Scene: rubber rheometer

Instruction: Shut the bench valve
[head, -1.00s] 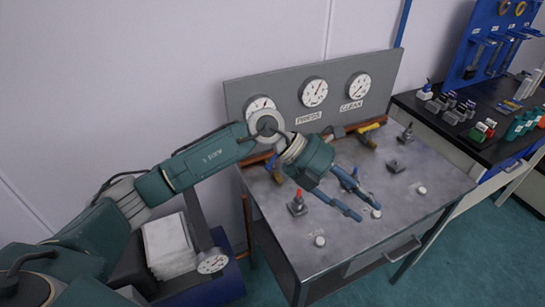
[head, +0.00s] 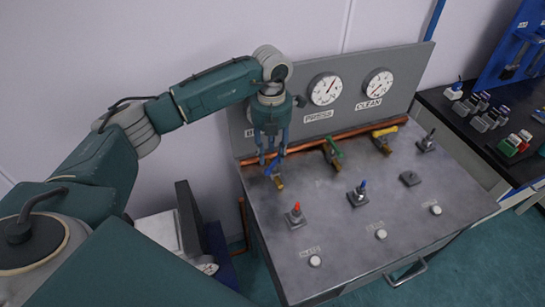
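The valve with a blue handle (head: 271,168) sits at the left end of the copper pipe, below a partly hidden label (head: 249,133) that seems to start with B. My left gripper (head: 272,160) points straight down over this valve. Its fingers are apart, with the blue handle between or just behind them; I cannot tell whether they touch it. The handle is partly hidden and looks slanted to the pipe. A green-handled valve (head: 333,152) and a yellow-handled valve (head: 384,134) stand farther right. My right gripper is out of view.
A grey panel behind carries the PRESS gauge (head: 325,89) and the CLEAN gauge (head: 378,83); the left gauge is hidden by my arm.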

